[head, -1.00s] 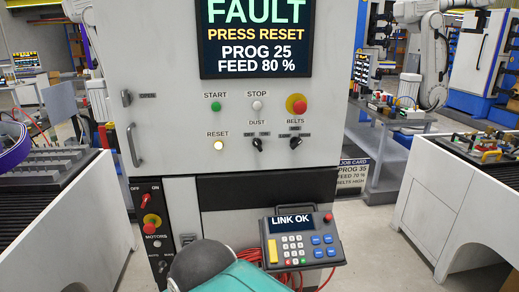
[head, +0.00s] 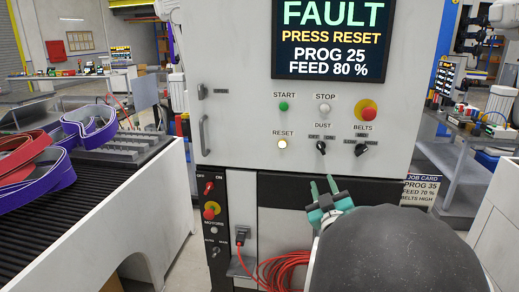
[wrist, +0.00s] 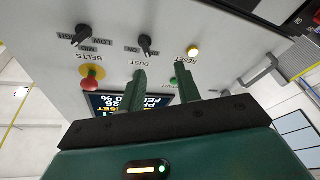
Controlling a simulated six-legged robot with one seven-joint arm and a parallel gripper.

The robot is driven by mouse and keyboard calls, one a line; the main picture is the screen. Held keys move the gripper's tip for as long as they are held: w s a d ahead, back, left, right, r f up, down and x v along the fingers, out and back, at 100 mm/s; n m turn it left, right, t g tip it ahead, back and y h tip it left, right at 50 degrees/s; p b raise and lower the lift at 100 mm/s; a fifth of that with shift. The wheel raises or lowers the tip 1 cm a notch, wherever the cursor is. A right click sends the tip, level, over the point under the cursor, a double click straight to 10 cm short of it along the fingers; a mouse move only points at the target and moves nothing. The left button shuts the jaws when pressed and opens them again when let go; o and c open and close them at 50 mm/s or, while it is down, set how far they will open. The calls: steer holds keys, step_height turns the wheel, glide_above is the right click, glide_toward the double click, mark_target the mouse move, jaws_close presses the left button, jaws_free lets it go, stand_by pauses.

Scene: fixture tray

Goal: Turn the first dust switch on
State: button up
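The dust switch (head: 321,147) is a small black knob on the white cabinet front, under the DUST label between OFF and ON. It appears to point up-left, towards OFF, but it is small. It also shows upside down in the wrist view (wrist: 146,45). My gripper (head: 323,181) is below the switch in the head view, its green fingers pointing up towards the panel. In the wrist view my gripper (wrist: 160,72) has its two fingers apart with nothing between them. The switch lies beyond the left fingertip there, apart from it as far as I can tell.
The belts knob (head: 361,149) and a red stop button (head: 368,110) are right of the switch. The lit reset button (head: 282,144) is left. The screen (head: 332,40) reads FAULT, PRESS RESET. A red cable (head: 282,270) lies below; a conveyor (head: 85,190) stands left.

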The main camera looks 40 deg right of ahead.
mark_target(322, 150)
steer(key=shift+t+h, duration=0.3)
steer(key=shift+t, duration=0.1)
steer(key=x, duration=0.4)
steer(key=s+d+x, duration=0.1)
steer(key=x, duration=0.8)
steer(key=shift+s+d+r, duration=0.3)
steer(key=shift+d, duration=0.1)
steer(key=c, duration=0.7)
